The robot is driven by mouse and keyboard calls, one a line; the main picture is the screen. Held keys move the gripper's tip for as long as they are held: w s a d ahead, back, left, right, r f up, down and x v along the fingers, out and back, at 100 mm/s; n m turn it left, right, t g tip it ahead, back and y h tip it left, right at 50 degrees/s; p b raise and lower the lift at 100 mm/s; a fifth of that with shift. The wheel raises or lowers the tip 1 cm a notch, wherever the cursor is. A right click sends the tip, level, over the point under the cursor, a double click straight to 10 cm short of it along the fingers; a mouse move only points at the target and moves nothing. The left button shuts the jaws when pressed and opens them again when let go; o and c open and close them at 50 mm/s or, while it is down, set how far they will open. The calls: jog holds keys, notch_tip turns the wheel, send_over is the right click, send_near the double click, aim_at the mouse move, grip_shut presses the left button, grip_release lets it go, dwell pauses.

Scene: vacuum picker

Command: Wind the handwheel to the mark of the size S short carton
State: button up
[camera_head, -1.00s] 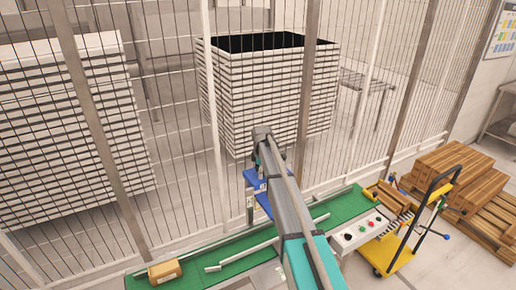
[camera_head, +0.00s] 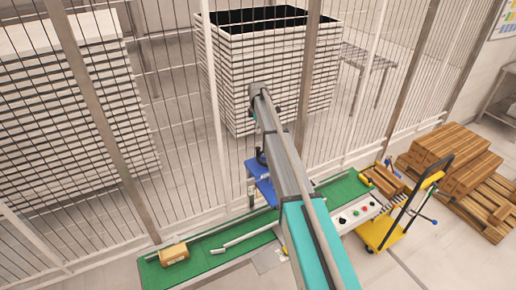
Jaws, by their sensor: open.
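My arm reaches from the bottom of the picture up toward the mesh fence, and its far end stands in front of the white stack. My gripper is not visible; the arm hides what lies behind it. A blue fixture (camera_head: 262,181) with a dark part on top stands left of the arm, behind the green conveyor belt (camera_head: 215,256). I cannot make out a handwheel or any size mark with certainty. A small brown carton (camera_head: 173,254) lies at the belt's left end; no size lettering is readable on it.
A control box (camera_head: 357,215) with coloured buttons sits right of my arm. A yellow trolley (camera_head: 382,234) stands beside it, with wooden pallets (camera_head: 490,205) behind. The mesh fence (camera_head: 180,130) runs across the back. Bare floor shows at lower right.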

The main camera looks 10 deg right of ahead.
aim_at(258, 148)
jog(key=shift+d+f, duration=0.1)
jog(key=shift+f, duration=0.05)
notch_tip(258, 148, down, 14)
jog(key=b, duration=1.3)
jog(key=shift+r+b, duration=0.25)
jog(key=shift+b, duration=0.15)
dwell(0.4)
